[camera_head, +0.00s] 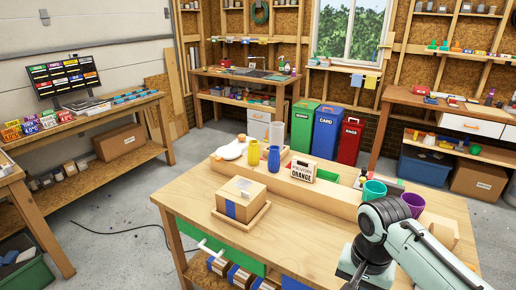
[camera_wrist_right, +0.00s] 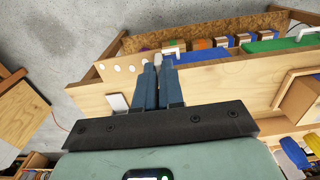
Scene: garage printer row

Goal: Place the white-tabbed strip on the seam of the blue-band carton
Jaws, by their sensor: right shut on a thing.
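The blue-band carton (camera_head: 240,194) is a closed brown box with a blue band down its front and a pale patch on top. It rests on a shallow wooden tray (camera_head: 231,222) on the workbench. Part of the carton shows at the right edge of the wrist view (camera_wrist_right: 301,102). My right gripper (camera_wrist_right: 157,66) is shut on a small pale piece, apparently the white-tabbed strip (camera_wrist_right: 157,59); its strip part is not clear. The gripper is by the bench's front edge, away from the carton. In the head view the arm hides its fingertips. My left gripper is out of view.
The workbench (camera_head: 300,235) has clear space right of the carton.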

